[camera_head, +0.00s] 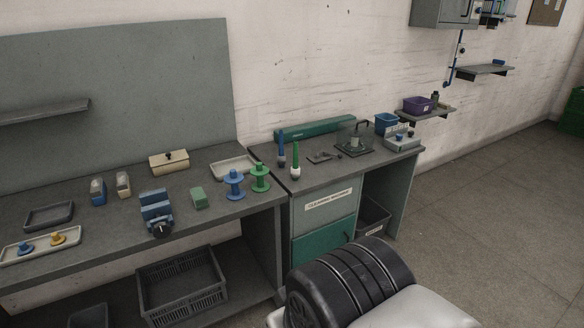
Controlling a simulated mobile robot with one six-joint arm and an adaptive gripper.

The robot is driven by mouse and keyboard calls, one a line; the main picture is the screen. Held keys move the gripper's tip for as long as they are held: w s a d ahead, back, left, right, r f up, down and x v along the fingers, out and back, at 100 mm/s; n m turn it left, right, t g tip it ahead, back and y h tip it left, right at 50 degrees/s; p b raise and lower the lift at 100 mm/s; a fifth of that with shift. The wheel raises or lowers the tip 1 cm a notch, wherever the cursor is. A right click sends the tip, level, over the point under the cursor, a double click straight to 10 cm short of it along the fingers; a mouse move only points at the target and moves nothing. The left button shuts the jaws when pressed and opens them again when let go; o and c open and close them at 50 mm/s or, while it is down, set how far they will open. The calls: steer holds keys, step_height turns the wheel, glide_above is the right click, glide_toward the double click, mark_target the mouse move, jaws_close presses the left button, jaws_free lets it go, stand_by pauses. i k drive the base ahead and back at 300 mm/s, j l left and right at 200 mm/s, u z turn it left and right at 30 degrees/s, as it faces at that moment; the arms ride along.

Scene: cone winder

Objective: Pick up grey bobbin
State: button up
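I cannot make out a grey bobbin in the head view. A blue bobbin (234,184) and a green bobbin (260,177) stand upright side by side near the right end of the left bench (190,216). A small blue piece (25,248) and a small yellow piece (57,239) sit in a pale tray (15,258) at the bench's left front; they are too small to tell exactly. My gripper is not in view; only dark and white parts, likely of my own body, show at the bottom.
A blue vise-like block (156,205), a green block (199,197) and a cream box (169,161) stand on the left bench. A grey crate (182,287) sits on its lower shelf. The cleaning bench (385,158) adjoins at right. Open floor (490,210) lies further right.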

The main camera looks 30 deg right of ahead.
mark_target(281, 159)
steer(key=i+l, duration=2.35)
